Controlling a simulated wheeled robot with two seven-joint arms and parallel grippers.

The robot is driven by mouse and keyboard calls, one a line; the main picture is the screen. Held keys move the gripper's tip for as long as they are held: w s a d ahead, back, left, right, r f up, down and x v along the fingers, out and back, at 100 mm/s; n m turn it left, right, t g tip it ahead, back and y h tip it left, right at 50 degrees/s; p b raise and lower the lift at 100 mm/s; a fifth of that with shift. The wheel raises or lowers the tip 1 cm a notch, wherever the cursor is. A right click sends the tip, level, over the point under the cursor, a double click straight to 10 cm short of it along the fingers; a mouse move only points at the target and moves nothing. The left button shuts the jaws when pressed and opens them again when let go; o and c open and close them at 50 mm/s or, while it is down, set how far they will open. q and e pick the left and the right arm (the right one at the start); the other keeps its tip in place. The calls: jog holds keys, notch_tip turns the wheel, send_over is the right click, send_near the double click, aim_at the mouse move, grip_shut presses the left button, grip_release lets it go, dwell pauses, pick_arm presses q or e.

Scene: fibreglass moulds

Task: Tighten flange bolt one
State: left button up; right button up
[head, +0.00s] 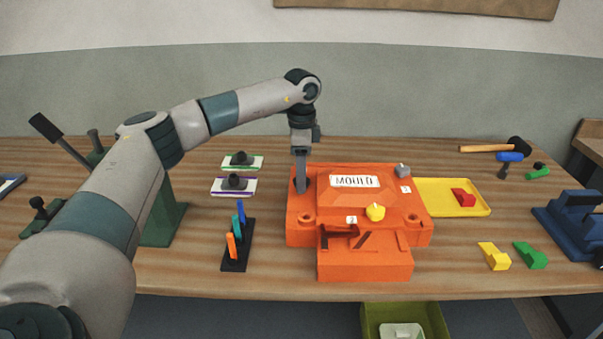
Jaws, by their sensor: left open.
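The orange mould (328,208) sits on the bench in the middle, with a white plate reading MOULD on its raised top. A yellow knob-like bolt head (375,211) stands on its front side, and a grey one (403,170) at its back right. Small numbered tags (351,219) sit near them; I cannot read the numbers surely. My left gripper (300,187) points straight down at the mould's back left corner, its tips at a dark round recess. It is open; the tips partly hide the recess, and I cannot tell if they touch. My right gripper is out of view.
A black rack (235,264) with coloured tools stands left of the mould. A yellow tray (473,208) with a red block lies right. Yellow (494,256) and green (530,255) blocks, a hammer (488,148) and a blue vise (572,225) are farther right.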

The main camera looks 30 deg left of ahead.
pick_arm(q)
jog(key=c, duration=1.1)
